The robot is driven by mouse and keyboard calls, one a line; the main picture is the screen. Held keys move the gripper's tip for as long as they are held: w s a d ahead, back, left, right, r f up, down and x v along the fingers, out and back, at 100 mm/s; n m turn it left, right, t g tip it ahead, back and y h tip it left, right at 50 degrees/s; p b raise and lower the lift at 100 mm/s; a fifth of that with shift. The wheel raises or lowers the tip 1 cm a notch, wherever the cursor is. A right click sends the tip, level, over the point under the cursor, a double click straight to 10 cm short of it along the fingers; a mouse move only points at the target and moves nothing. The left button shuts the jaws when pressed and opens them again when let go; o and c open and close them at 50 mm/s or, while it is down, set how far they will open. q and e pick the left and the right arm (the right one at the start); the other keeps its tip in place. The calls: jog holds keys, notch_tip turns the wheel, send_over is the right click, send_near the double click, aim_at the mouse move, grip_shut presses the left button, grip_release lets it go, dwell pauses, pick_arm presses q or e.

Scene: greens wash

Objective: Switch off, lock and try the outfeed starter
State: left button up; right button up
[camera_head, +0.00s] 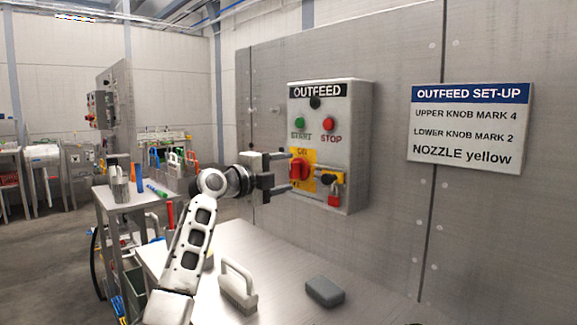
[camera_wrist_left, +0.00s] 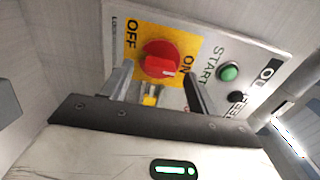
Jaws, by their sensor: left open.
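The outfeed starter box (camera_head: 358,120) is mounted on the metal wall. It carries a green START button (camera_head: 299,123), a red STOP button (camera_head: 328,125) and a red rotary switch (camera_head: 298,169) on a yellow plate. In the left wrist view the red switch (camera_wrist_left: 160,57) has a white mark on the side nearer ON than OFF. A red padlock (camera_head: 334,198) hangs at the box's lower right, by a yellow and black part. My left gripper (camera_head: 284,172) is open in front of the switch, with its fingers to either side; contact cannot be told. My right gripper is out of view.
A grey block (camera_head: 325,291) and a white-handled brush (camera_head: 238,285) rest on the metal table (camera_head: 280,270) below the box. A set-up sign (camera_head: 468,128) is on the wall to the right. A side table with tools stands at the left.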

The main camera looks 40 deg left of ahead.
pick_arm(q)
jog(key=shift+w, duration=1.05)
jog(key=c, duration=1)
